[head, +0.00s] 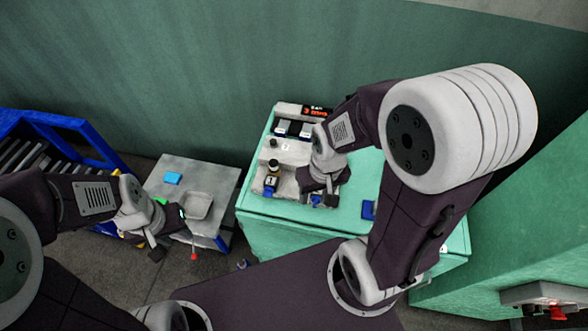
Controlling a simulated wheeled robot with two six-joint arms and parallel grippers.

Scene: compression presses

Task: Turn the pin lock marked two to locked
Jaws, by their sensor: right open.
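A grey fixture (291,152) stands on the green machine top (352,218). A small dark knob (273,143) and a larger dark cylinder (275,164) are on its left side. A dark and blue part (270,184) sits at its front left, and a small blue part (316,201) shows at its front right. I cannot read a number two on any of them, so I cannot tell which is that pin lock. My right gripper (318,187) is open at the fixture's front right and hides what is under it. My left gripper (165,236) is by the side table; its jaws are unclear.
A grey side table (222,181) holds a blue block (172,178) and a shallow grey tray (199,205). A blue-framed roller conveyor (68,122) stands at far left. A blue piece (368,209) lies right of my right gripper. A green cabinet (530,200) is at right.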

